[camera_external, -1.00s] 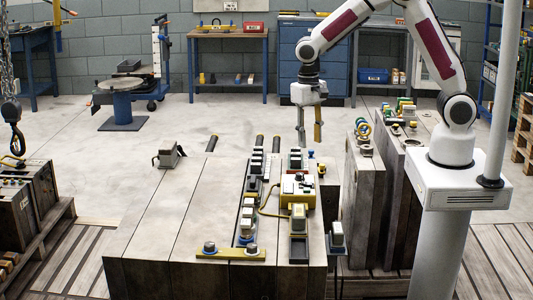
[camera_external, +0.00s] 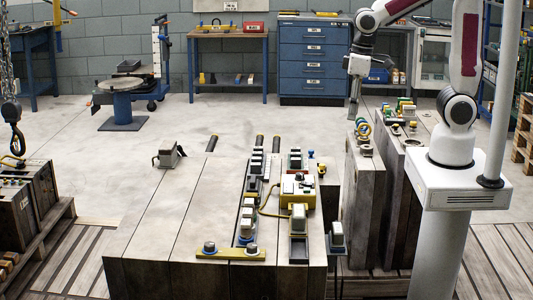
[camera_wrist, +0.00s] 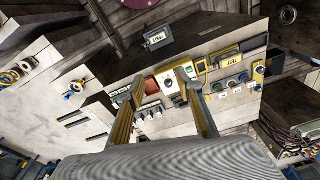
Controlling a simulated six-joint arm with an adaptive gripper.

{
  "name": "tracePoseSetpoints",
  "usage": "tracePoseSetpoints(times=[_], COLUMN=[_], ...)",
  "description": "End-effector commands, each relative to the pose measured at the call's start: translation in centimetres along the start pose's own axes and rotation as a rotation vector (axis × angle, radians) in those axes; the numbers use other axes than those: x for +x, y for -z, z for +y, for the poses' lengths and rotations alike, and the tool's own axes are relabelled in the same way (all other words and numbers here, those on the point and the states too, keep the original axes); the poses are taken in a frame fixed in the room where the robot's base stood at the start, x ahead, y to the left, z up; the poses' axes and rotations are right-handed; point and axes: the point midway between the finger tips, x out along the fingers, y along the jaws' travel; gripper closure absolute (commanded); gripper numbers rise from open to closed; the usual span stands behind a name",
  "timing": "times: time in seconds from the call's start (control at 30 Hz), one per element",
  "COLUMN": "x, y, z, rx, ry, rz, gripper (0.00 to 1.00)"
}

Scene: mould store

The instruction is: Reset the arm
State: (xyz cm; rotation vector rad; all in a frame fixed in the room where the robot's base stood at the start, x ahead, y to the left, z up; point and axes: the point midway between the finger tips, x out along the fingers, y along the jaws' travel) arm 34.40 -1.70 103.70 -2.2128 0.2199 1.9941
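My gripper (camera_external: 353,108) hangs fingers down in the air in the external view, above and behind the upright mould blocks on the right. In the wrist view my gripper (camera_wrist: 160,85) has two yellowish-edged fingers standing apart, with nothing held between them. Beyond the fingers the wrist view shows the block with the control box (camera_wrist: 172,80) and rows of fittings. The same yellow-and-white control box (camera_external: 297,187) sits on the large mould block (camera_external: 190,215) in the external view, well to the left of and below my gripper.
Upright mould blocks (camera_external: 363,205) with rings and fittings on top stand between my base and the large block. A grey clamp-like part (camera_external: 170,156) stands at the large block's back edge. Open floor (camera_external: 75,140) lies behind. A blue drawer cabinet (camera_external: 316,60) stands at the wall.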

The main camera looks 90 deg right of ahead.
Motion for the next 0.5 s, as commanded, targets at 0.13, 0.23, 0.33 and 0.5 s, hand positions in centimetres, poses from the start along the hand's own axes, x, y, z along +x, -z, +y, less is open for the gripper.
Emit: tracePoseSetpoints(times=[0.13,0.23,0.33,0.5], x=[-1.4,-2.2,-2.9,-4.0], y=[-1.7,-2.7,-3.8,-5.5], z=[0.1,0.1,0.2,0.3], rx=[-0.060,-0.095,-0.126,-0.167], ry=[0.006,0.009,0.012,0.016], rz=[0.041,0.067,0.094,0.144], gripper=[0.64,0.64,0.64,0.64])
